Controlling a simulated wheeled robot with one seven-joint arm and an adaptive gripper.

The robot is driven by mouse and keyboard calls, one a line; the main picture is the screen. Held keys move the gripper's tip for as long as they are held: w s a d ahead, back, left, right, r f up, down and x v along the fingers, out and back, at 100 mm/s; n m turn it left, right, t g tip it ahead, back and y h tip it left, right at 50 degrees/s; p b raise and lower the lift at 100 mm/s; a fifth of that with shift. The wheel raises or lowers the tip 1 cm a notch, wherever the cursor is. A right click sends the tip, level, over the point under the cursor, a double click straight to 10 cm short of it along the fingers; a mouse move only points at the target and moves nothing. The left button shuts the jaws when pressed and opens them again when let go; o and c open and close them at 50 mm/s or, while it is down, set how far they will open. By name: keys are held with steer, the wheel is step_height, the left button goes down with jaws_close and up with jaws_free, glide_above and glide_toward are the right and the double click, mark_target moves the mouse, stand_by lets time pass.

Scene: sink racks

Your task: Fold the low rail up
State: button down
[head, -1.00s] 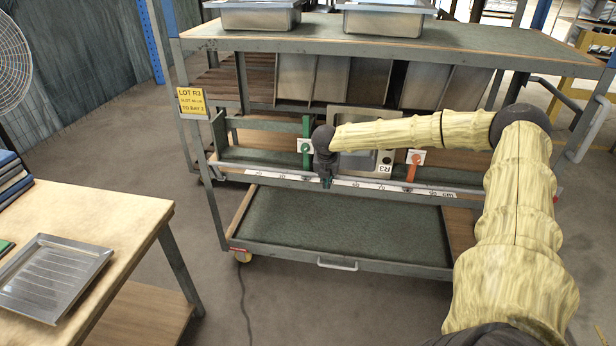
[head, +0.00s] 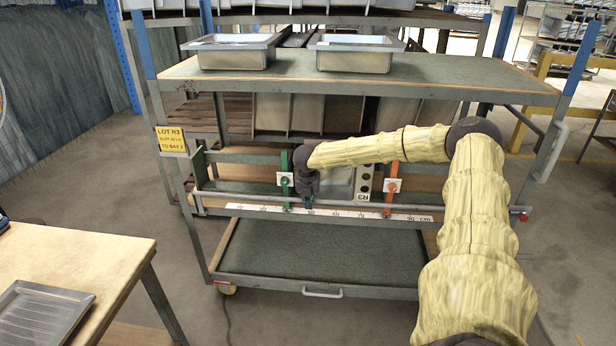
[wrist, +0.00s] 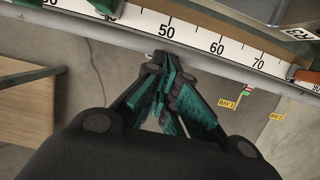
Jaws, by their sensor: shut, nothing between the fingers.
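The low rail (head: 240,198) is a thin grey bar along the front of the cart's middle shelf, just above the white ruler strip (head: 410,216) in the head view. In the wrist view the rail (wrist: 225,77) runs across beside the ruler strip. My gripper (head: 308,204) points down at the rail near the green clamp. Its dark green fingers (wrist: 160,85) are closed together with nothing between them. The tips are at the rail near the 50 mark; I cannot tell whether they touch it.
A green clamp (head: 286,180) and an orange clamp (head: 391,190) flank a metal sink (head: 340,183) behind the rail. Two steel basins stand on the top shelf (head: 460,75). The lower shelf (head: 320,250) is bare. A wooden table (head: 90,255) stands at the left.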

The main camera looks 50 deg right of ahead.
stand_by(0.4)
steer(key=v, duration=1.1)
steer(key=shift+s+a, duration=0.3)
steer(key=shift+a, duration=0.15)
